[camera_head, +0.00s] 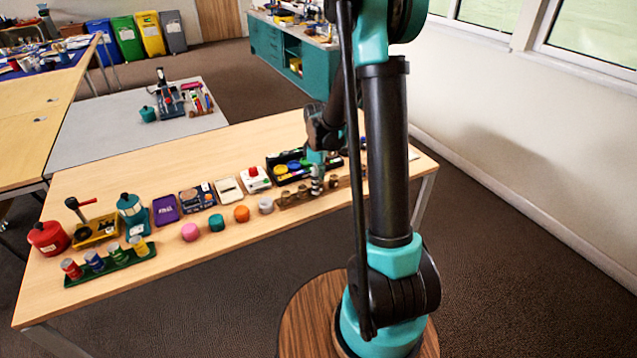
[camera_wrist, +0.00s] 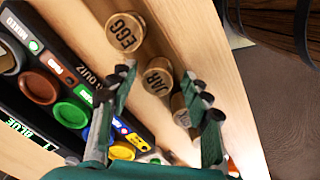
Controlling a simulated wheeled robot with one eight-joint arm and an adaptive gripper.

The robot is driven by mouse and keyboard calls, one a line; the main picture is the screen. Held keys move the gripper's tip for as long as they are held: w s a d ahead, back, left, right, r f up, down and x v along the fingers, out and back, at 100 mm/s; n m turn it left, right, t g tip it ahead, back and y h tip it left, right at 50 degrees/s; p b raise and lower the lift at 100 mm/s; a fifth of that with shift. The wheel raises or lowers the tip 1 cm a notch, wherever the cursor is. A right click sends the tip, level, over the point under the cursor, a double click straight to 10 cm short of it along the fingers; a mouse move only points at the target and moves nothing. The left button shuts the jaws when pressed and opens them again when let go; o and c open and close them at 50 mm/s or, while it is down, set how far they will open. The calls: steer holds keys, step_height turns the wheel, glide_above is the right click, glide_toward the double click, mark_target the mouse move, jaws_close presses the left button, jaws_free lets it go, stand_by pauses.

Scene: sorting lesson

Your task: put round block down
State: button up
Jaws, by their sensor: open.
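Wooden round blocks with dark lettering stand on the table in the wrist view. One reads EGG (camera_wrist: 125,32), one reads JAR (camera_wrist: 158,77), and a third round block (camera_wrist: 180,110) is partly hidden by a finger. My gripper (camera_wrist: 162,82) is open, its fingers spread to either side of the JAR block and the third block. I cannot tell whether a finger touches either one. In the head view my gripper (camera_head: 317,185) is low over the right part of the table (camera_head: 170,262), among the small wooden blocks, and partly covers them.
A black quiz tray (camera_wrist: 75,75) with coloured discs lies close beside the blocks. Pink (camera_head: 190,232), green (camera_head: 216,223), orange (camera_head: 241,213) and grey (camera_head: 266,205) pieces stand along the table's middle. A green rack (camera_head: 110,265) holds several cylinders at the left. The front strip is clear.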

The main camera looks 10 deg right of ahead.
step_height(320, 180, up, 12)
steer(key=s+d+f+m+t, duration=0.2)
steer(key=s+m, duration=0.4)
steer(key=s, duration=0.5)
steer(key=s+d+f+m+t, duration=0.2)
steer(key=s+f+m, duration=0.2)
steer(key=s, duration=0.7)
steer(key=m, duration=0.2)
steer(key=shift+f+m, duration=0.25)
steer(key=shift+m, duration=0.05)
